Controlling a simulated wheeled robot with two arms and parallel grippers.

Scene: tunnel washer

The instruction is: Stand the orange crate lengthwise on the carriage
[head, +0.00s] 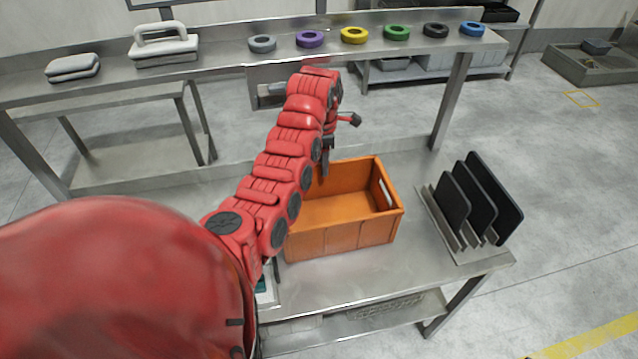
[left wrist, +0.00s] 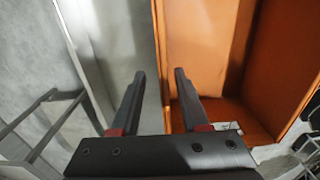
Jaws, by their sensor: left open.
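The orange crate (head: 345,238) stands upright and open on a steel table, and I see no contents in the visible part. My left gripper (head: 325,163) reaches down at its back wall, partly hidden by my red arm. In the left wrist view the gripper (left wrist: 163,90) is open, one finger outside the crate (left wrist: 200,45) and one inside, with the wall's edge between them. The fingers are not closed on it. I cannot make out the carriage for certain. My right gripper is not in view.
A rack with black panels (head: 480,200) stands right of the crate. Behind, a long bench (head: 225,57) carries several coloured rings, a grey handled block (head: 165,45) and a grey pad (head: 73,68). Some bare steel lies in front of the crate.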

